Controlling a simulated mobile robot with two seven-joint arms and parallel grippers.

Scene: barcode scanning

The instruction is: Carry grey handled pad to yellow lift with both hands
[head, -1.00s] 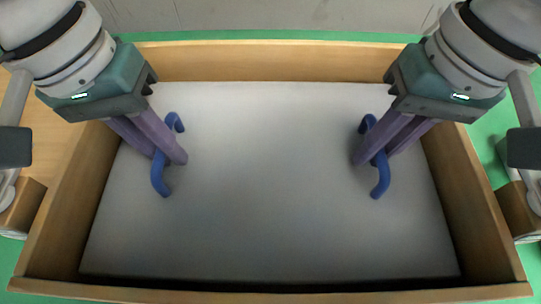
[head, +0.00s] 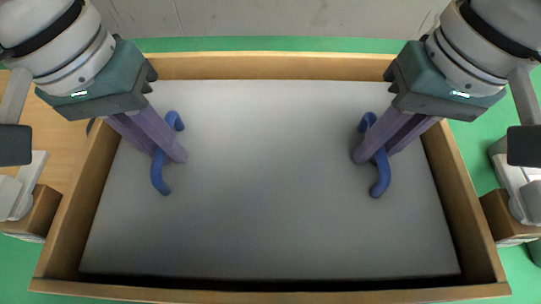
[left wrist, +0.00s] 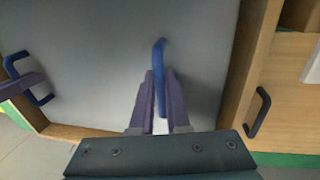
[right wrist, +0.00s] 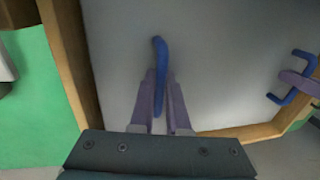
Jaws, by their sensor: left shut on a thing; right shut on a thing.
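The grey pad (head: 270,190) lies level within the outline of a wooden-walled box, with a blue handle near each side. My left gripper (head: 170,157) is shut on the left blue handle (head: 158,180); this grip also shows in the left wrist view (left wrist: 160,100). My right gripper (head: 368,157) is shut on the right blue handle (head: 380,180); it also shows in the right wrist view (right wrist: 160,100). The pad's underside is hidden.
The wooden box walls (head: 462,190) surround the pad closely, with a dark gap along the near edge. A wooden surface (head: 25,105) adjoins at the left, and a dark handle (left wrist: 259,112) shows on it in the left wrist view. Green floor (head: 490,145) shows at the right.

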